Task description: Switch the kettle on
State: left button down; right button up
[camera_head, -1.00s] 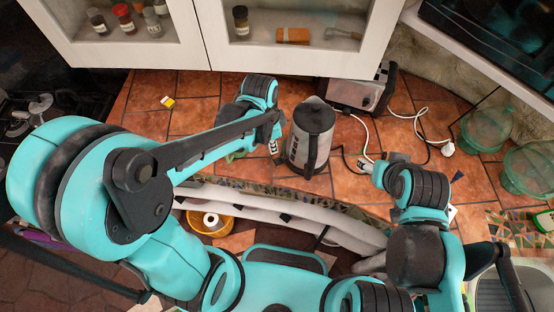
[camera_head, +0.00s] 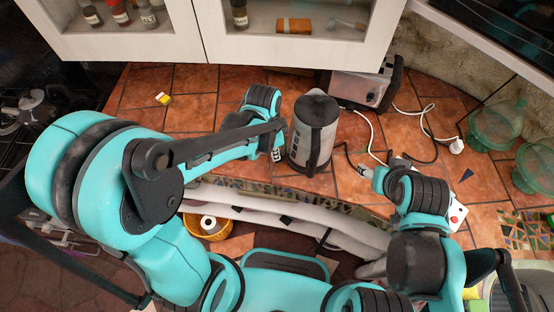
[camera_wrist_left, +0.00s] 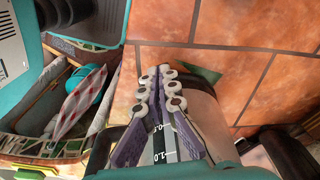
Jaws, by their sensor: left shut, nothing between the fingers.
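The kettle (camera_head: 325,112) is silver with a dark lid and a dark handle. It stands upright on the tiled counter near the middle of the head view. My left gripper (camera_head: 277,155) is low at the kettle's left side; I cannot tell if it touches. In the left wrist view my left gripper (camera_wrist_left: 160,82) is shut and empty, its purple fingers together. A curved reflective surface with a marked scale, likely the kettle (camera_wrist_left: 205,108), lies right behind it. The kettle's switch cannot be made out. My right gripper (camera_head: 367,172) is right of the kettle; its fingers are too small to read.
A toaster (camera_head: 365,88) stands behind the kettle to the right, with a white cable (camera_head: 374,140) on the counter. Green glass jars (camera_head: 497,128) stand at the right. A small yellow item (camera_head: 163,98) lies at the left on mostly free tiles. Cabinets (camera_head: 130,45) border the back.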

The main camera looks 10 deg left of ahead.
pick_arm(q)
notch_tip(320, 180, down, 2)
jog(key=shift+f+b, duration=0.15)
jog(key=shift+b, duration=0.9)
jog(key=shift+r, duration=0.25)
jog(key=shift+s+a+r+p, duration=0.25)
jog(key=shift+s+a+p, duration=0.1)
jog(key=shift+a, duration=0.2)
jog(key=shift+s+a+r+p, duration=0.25)
jog(key=shift+a+p, duration=0.1)
jog(key=shift+a, duration=0.2)
jog(key=shift+s+a, duration=0.2)
jog(key=shift+a, duration=0.05)
jog(key=shift+w, duration=0.1)
notch_tip(320, 180, up, 12)
jog(key=a, duration=0.1)
jog(key=shift+s, duration=0.35)
jog(key=shift+f, duration=0.1)
